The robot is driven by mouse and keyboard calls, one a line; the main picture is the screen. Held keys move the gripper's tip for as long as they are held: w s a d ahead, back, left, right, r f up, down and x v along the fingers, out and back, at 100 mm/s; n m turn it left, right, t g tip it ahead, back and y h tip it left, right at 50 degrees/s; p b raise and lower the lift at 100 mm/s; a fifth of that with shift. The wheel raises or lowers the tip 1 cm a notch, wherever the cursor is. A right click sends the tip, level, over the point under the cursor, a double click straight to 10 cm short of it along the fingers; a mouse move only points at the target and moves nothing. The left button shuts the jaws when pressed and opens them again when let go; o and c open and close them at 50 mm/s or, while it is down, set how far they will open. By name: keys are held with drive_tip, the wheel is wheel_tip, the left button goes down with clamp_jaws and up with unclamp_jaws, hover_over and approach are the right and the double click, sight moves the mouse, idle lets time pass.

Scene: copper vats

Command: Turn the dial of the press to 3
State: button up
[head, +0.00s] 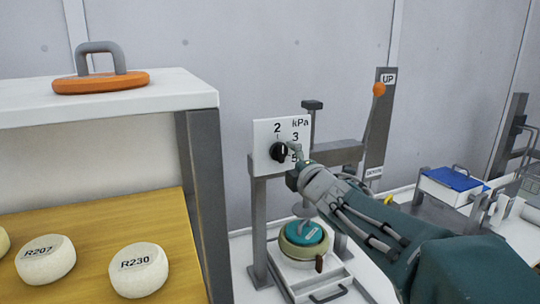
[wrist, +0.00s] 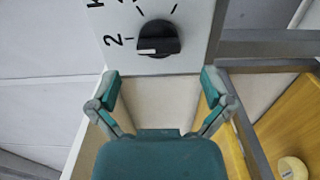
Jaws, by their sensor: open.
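The press's dial is a black knob (head: 278,151) on a white upright panel (head: 264,131) marked kPa, with 2, 3 and 5 showing. In the wrist view the knob (wrist: 158,40) is at the top centre, and its white mark lies on the side toward the 2. My gripper (head: 294,162) is just in front of the panel, close to the knob. In the wrist view my gripper (wrist: 160,84) is open and empty, its two fingers spread below the knob and apart from it. My gripper covers part of the panel's lower right in the head view.
The press's metal frame (head: 258,225) holds a green-topped round mould (head: 302,238) beneath.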

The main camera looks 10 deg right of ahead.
sight(282, 155)
drive_tip(key=shift+w+a, duration=0.2)
drive_tip(key=shift+w, duration=0.9)
drive_tip(key=shift+w+a, duration=0.15)
drive_tip(key=shift+w, duration=0.95)
drive_tip(key=c, duration=1.1)
